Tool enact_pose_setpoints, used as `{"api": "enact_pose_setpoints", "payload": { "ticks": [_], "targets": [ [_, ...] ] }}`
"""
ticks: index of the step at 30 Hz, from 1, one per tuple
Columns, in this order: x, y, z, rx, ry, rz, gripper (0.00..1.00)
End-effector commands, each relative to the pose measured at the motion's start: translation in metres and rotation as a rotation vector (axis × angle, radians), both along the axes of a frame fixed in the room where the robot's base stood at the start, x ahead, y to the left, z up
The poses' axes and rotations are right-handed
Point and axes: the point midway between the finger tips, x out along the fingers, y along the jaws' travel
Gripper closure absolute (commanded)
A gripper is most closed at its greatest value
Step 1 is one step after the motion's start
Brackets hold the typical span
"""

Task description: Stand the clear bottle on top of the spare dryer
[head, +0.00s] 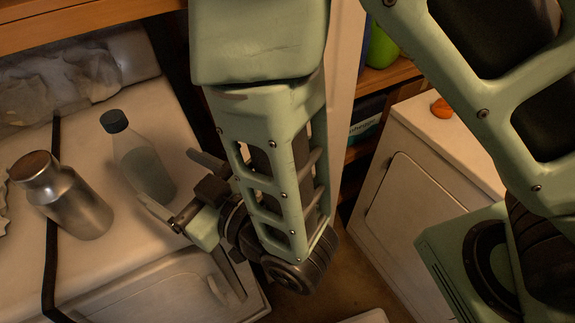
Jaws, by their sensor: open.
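The clear bottle (140,158) has a dark cap and stands on the white top of the left appliance (100,98). It is partly filled with liquid. My gripper (167,176) is open, with its fingers on either side of the bottle's lower part. I cannot tell whether either finger touches it. Another white appliance (415,195) with a front door stands at the right, possibly the spare dryer. Its top (445,135) is partly hidden by my arm.
A metal bottle (68,200) stands left of the clear bottle, beside a dark strap (51,240). A small orange object (441,108) sits on the right appliance. Shelves (395,76) with items are between the appliances.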

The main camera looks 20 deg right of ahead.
Motion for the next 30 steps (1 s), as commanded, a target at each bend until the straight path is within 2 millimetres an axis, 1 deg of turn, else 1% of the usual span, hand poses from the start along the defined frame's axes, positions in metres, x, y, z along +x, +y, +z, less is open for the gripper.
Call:
{"api": "enact_pose_setpoints", "payload": {
  "ticks": [4,8,11,14,17,20,23,27,30],
  "targets": [
    [0.008,0.0,-0.001,-0.028,0.062,-0.005,0.2],
    [0.019,-0.004,-0.005,-0.104,0.207,-0.004,0.2],
    [0.023,-0.011,-0.008,-0.186,0.344,0.006,0.2],
    [0.021,-0.024,-0.01,-0.275,0.472,0.02,0.2],
    [0.013,-0.041,-0.01,-0.371,0.595,0.034,0.2],
    [0.002,-0.064,-0.007,-0.474,0.712,0.043,0.2],
    [-0.014,-0.093,-0.002,-0.584,0.824,0.045,0.2],
    [-0.04,-0.138,0.01,-0.742,0.972,0.033,0.2],
    [-0.058,-0.169,0.018,-0.839,1.062,0.015,0.2]
  ]
}}
